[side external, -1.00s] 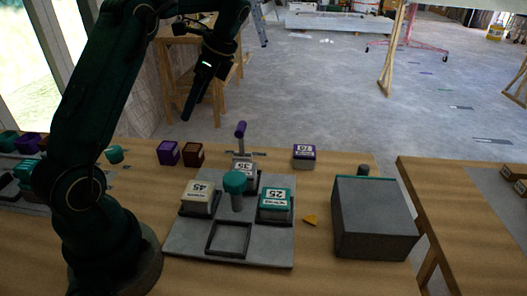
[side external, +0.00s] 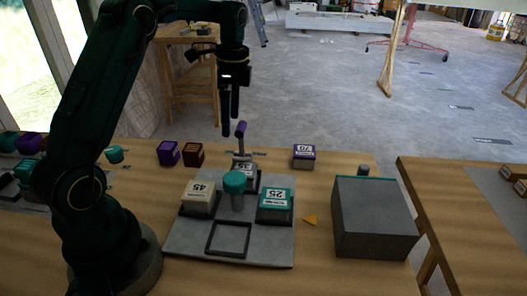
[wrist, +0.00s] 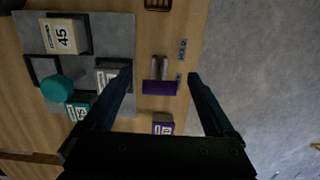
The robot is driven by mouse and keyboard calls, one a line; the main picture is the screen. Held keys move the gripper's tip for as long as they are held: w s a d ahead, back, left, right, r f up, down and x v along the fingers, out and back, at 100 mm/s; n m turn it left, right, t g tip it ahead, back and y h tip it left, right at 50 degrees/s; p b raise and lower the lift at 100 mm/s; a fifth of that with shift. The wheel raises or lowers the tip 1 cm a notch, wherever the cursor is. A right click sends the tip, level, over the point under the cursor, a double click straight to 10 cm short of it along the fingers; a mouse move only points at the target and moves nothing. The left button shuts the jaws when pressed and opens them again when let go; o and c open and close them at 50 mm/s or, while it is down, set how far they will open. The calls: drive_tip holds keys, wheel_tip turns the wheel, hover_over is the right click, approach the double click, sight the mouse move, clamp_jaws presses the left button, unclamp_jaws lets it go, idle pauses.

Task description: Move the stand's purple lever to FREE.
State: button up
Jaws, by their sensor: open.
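My gripper (side external: 230,130) is open, pointing down, above and just behind the lever in the side view. In the wrist view my gripper (wrist: 158,80) has nothing between its fingertips at their height.
The plate holds blocks marked 45 (side external: 198,197), 25 (side external: 275,204) and 35 (side external: 244,172), a teal knob (side external: 234,182) and an empty square frame (side external: 229,238). A purple-banded block (side external: 304,156), dark boxes (side external: 168,153) and a large grey box (side external: 375,220) stand nearby.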

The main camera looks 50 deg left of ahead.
sight(241, 137)
drive_tip(key=shift+w+d+f+h, duration=0.3)
drive_tip(key=shift+w+d+f, duration=0.1)
drive_tip(key=shift+w+d, duration=0.25)
drive_tip(key=shift+w+d+f+t, duration=0.1)
drive_tip(key=shift+w+f+t, duration=0.05)
drive_tip(key=shift+f+t, duration=0.15)
drive_tip(key=shift+f, duration=2.25)
clamp_jaws()
